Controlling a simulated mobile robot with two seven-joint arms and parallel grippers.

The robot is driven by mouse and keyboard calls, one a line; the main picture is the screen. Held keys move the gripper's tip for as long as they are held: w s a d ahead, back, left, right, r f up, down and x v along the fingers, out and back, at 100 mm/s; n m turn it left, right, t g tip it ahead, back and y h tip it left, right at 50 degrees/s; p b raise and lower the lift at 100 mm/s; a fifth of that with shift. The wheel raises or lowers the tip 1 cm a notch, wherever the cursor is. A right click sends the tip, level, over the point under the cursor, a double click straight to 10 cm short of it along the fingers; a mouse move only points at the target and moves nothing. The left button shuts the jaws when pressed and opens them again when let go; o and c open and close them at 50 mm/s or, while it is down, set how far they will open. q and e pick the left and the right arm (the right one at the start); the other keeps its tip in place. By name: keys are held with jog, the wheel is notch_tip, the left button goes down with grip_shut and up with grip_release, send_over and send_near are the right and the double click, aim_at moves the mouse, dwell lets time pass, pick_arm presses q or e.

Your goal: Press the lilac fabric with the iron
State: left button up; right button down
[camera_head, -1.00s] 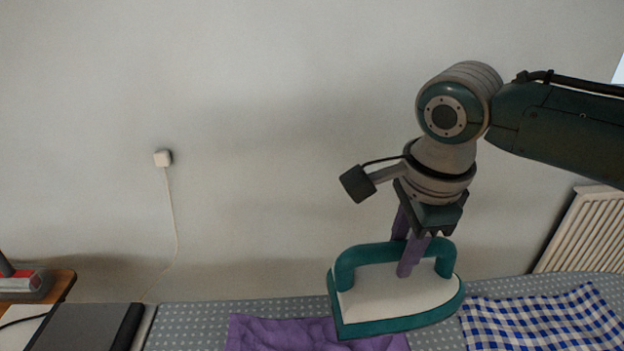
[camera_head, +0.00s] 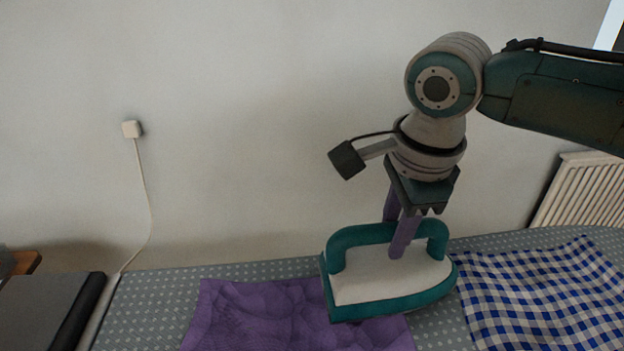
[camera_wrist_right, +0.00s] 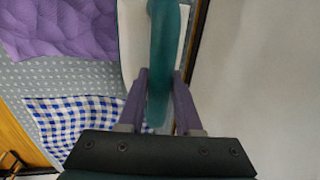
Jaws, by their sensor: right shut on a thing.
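The iron (camera_head: 390,283), teal and cream, hangs from my right gripper (camera_head: 399,238), whose purple fingers are shut on its teal handle. In the right wrist view the fingers (camera_wrist_right: 160,98) sit on both sides of the handle (camera_wrist_right: 163,55). In the head view the iron overlaps the right part of the lilac fabric (camera_head: 262,315), which lies wrinkled on the dotted grey board. I cannot tell from the head view whether the iron touches the fabric or is above it. The fabric also shows at the upper left of the right wrist view (camera_wrist_right: 62,25). My left gripper is out of view.
A blue-and-white checked cloth (camera_head: 540,295) lies on the board right of the iron. The grey dotted board (camera_head: 145,305) is bare left of the fabric. A dark flat object (camera_head: 45,310) is at the lower left. A radiator (camera_head: 585,195) stands at the right, and a wall plug (camera_head: 131,129) is behind.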

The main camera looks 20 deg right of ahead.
aim_at(338, 235)
jog(key=shift+r, duration=0.1)
jog(key=shift+f, duration=0.25)
jog(key=shift+f, duration=0.15)
jog(key=shift+w+a, duration=0.2)
jog(key=shift+a, duration=0.5)
jog(key=shift+w+a, duration=0.15)
jog(key=shift+a, duration=0.5)
jog(key=shift+w+a, duration=0.2)
jog(key=shift+a, duration=0.55)
jog(key=shift+w+a, duration=0.15)
jog(key=shift+a, duration=0.6)
jog(key=shift+w+a, duration=0.2)
jog(key=shift+a, duration=0.55)
jog(key=w+a+b, duration=0.1)
jog(key=a, duration=0.5)
jog(key=shift+w+a, duration=0.3)
jog(key=shift+a, duration=0.05)
